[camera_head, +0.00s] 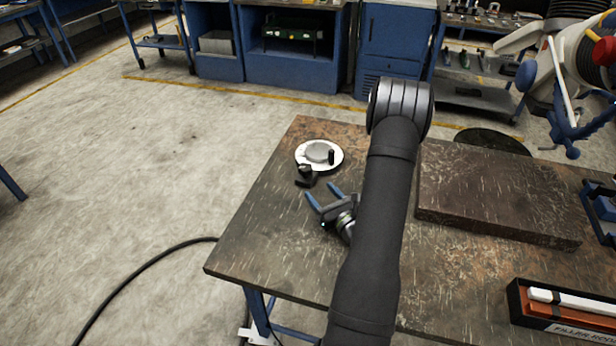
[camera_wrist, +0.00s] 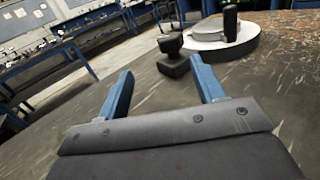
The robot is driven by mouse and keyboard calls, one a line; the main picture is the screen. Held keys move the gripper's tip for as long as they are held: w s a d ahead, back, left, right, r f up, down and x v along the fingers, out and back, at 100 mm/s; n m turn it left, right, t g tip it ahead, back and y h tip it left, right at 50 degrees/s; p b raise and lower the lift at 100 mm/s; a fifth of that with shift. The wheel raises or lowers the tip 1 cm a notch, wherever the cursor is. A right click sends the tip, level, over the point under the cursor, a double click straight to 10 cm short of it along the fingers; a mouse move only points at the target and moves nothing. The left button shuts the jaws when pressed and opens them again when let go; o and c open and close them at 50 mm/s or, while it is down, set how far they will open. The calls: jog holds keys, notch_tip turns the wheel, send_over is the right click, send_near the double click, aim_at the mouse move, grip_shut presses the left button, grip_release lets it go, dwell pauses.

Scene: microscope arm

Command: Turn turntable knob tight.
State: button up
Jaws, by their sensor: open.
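The turntable (camera_head: 304,149) is a white round disc with a grey round piece on top, near the far left corner of the table. A small black upright post stands on it. The black knob (camera_head: 306,174) sits at its near edge. In the wrist view, the knob (camera_wrist: 171,45) shows left of the turntable (camera_wrist: 207,43), ahead of the fingers. My gripper (camera_head: 324,196) has two blue fingers, spread apart with nothing between them. It is on the near side of the knob, apart from it. In the wrist view, my gripper (camera_wrist: 166,82) points toward the knob.
The worn brown table (camera_head: 265,240) has a thick dark slab (camera_head: 500,195) at right. A black box of rods (camera_head: 565,312) lies at the near right, and a blue rack (camera_head: 603,210) at the right edge. The table left of my gripper is clear.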

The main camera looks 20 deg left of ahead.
aim_at(301, 165)
jog(key=w+a+n+g+y, duration=0.1)
jog(key=w, duration=0.1)
jog(key=w+a+n+g, duration=0.1)
jog(key=w+g, duration=0.1)
jog(key=w+a+n+g+y, duration=0.1)
jog(key=w+n+g, duration=0.1)
jog(key=w, duration=0.1)
jog(key=shift+y, duration=0.3)
jog(key=x, duration=0.7)
jog(key=shift+a, duration=0.2)
jog(key=c, duration=1)
jog(key=shift+w+d+m+t+h, duration=0.1)
jog(key=shift+w+m+t+h, duration=0.1)
jog(key=shift+m+t+h, duration=1.35)
jog(key=shift+t+y, duration=0.25)
jog(key=shift+y, duration=0.2)
jog(key=o, duration=1)
